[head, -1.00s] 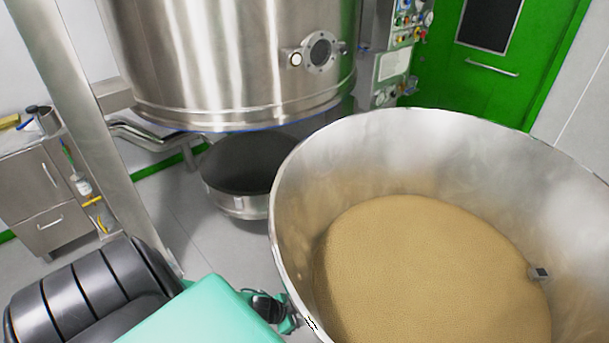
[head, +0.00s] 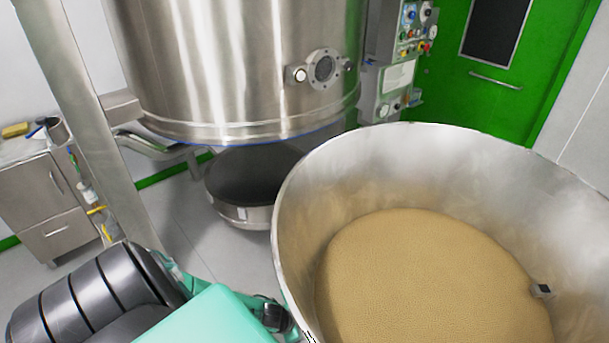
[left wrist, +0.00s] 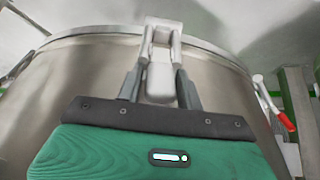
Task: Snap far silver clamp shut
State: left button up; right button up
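A silver clamp (left wrist: 161,72) sits at the rim of a steel bowl, in the upper middle of the left wrist view. My left gripper (left wrist: 160,88) has its two dark fingers apart, one on each side of the clamp's lever. I cannot tell whether they touch it. In the head view my left gripper (head: 283,322) is low, against the outside left wall of the bowl (head: 290,225), and the clamp cannot be made out there. My right gripper is out of view.
Tan granules (head: 420,275) fill the bowl's lower part. A red-tipped lever (left wrist: 284,116) is at the right of the wrist view. A large steel vessel (head: 235,70) stands behind, over a smaller dark-mouthed vessel (head: 240,215). A steel cabinet (head: 40,205) is far left.

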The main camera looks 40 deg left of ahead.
pick_arm(q)
jog(key=shift+o, duration=0.9)
jog(key=shift+s+a+r, duration=0.15)
jog(key=shift+s+r, duration=0.2)
jog(key=shift+r, duration=0.05)
jog(key=v, duration=1.2)
jog(key=shift+r, duration=0.4)
